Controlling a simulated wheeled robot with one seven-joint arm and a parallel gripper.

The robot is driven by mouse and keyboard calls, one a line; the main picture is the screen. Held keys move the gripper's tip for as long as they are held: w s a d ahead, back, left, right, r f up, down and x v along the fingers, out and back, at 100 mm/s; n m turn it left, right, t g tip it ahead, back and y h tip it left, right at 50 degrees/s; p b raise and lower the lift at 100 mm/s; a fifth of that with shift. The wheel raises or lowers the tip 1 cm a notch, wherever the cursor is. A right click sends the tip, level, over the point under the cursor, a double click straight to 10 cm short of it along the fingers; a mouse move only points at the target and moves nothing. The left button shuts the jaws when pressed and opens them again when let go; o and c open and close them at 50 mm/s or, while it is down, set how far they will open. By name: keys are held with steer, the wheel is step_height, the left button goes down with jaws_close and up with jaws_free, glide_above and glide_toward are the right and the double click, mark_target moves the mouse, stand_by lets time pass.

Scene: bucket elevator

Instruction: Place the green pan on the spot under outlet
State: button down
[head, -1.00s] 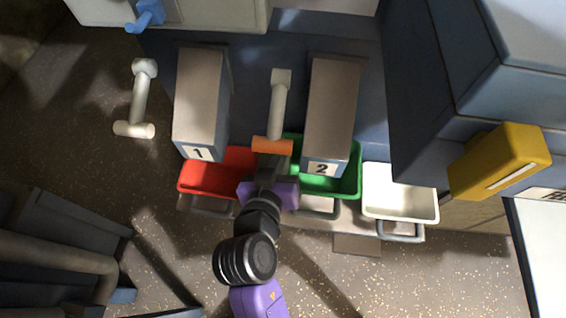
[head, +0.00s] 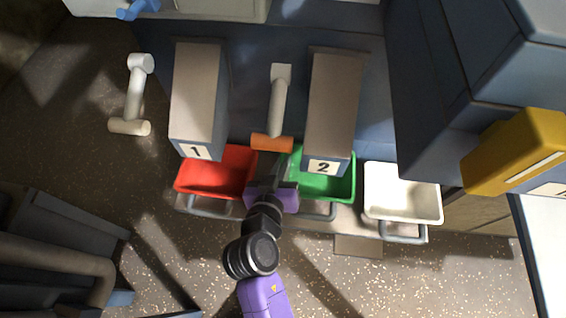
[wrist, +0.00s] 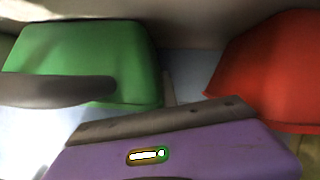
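The green pan (head: 340,187) is on the front ledge below the chute marked 2 (head: 333,105), which overhangs and hides its back part. Its grey handle (head: 318,211) points toward the front. My gripper (head: 277,166) is between the red pan (head: 215,172) and the green pan, overlapping the green pan's left end in the head view. In the wrist view the green pan (wrist: 100,50) is at left with its dark handle (wrist: 50,91) across it, apart from my purple gripper body. The fingers are too dark to judge their gap. Any marked spot under the outlets is hidden.
The red pan is below the chute marked 1 (head: 197,100). A white pan (head: 402,190) sits right of the green one. An orange-ended lever (head: 277,110) stands between the chutes, close above my gripper. A yellow box (head: 512,152) juts out at right. Open floor (head: 420,285) lies in front.

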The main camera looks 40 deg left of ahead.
steer(key=shift+f, duration=0.15)
steer(key=c, duration=1.6)
jaws_free()
steer(key=shift+c, duration=0.2)
steer(key=shift+r, duration=0.25)
steer(key=shift+s+d, duration=0.1)
steer(key=shift+s, duration=0.2)
steer(key=p+v, duration=0.1)
steer(key=v, duration=1)
steer(key=shift+d, duration=0.2)
steer(key=shift+s+r, duration=0.15)
